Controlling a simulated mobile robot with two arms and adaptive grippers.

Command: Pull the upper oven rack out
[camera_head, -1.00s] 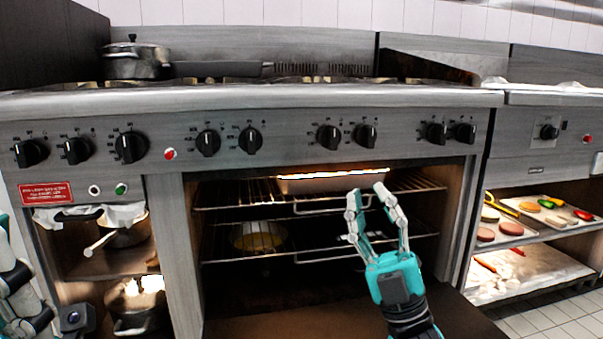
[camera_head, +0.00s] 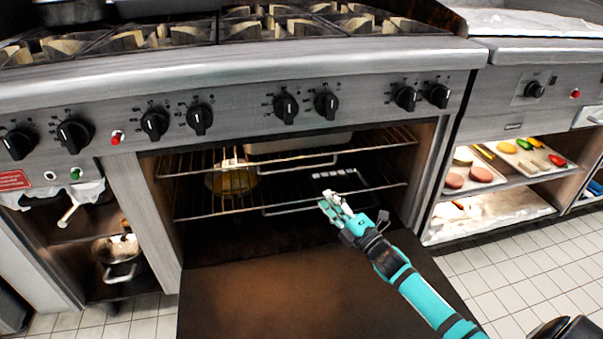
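The upper oven rack (camera_head: 197,173) is a wire shelf inside the open oven, with a wire loop at its front. A pale pan (camera_head: 300,143) rests on it, partly hidden by the oven's top edge. The lower rack (camera_head: 215,214) sits below, and a yellowish round pot (camera_head: 230,180) shows between the racks. My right gripper (camera_head: 326,203) is in front of the oven, level with the lower rack's front edge in the picture and below the upper rack. Its fingers are seen nearly edge-on, so their gap is unclear. My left gripper is out of view.
The oven door (camera_head: 270,300) is folded down in front. Control knobs (camera_head: 285,107) line the panel above the opening. A shelf with food (camera_head: 500,165) stands at the right, and a pot (camera_head: 118,255) at the lower left. Tiled floor (camera_head: 520,265) is free at the right.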

